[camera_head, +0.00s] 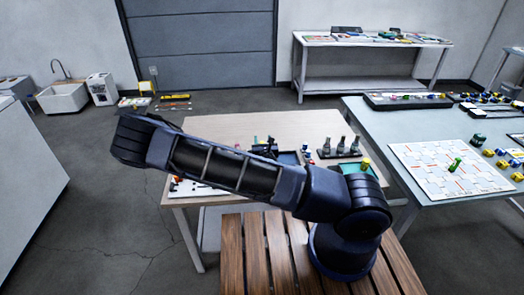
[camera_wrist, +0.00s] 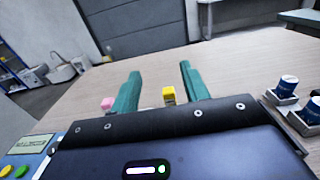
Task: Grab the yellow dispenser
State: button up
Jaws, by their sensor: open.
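A small yellow dispenser-like block (camera_wrist: 169,96) stands on the pale tabletop in the wrist view, past the gripper's body. It appears between the two green fingers of my gripper (camera_wrist: 160,72), closer to the right one. The fingers are apart, with nothing visibly held. I cannot tell how far the block is from them in depth. In the head view my arm crosses the table and hides much of it. I cannot clearly make out this block there.
Dark blue cylinders (camera_wrist: 286,86) stand in holders at the right. A blue device with a screen (camera_wrist: 32,145) is at the lower left. Grey bottles (camera_head: 342,143) stand on the wooden table (camera_head: 215,122). Tabletop beyond the fingers looks clear.

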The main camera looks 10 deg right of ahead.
notch_tip(320, 180, down, 6)
jog(key=shift+f, duration=0.15)
jog(key=shift+w+f, duration=0.15)
jog(key=shift+w, duration=3.6)
jog(key=shift+c, duration=0.4)
grip_shut()
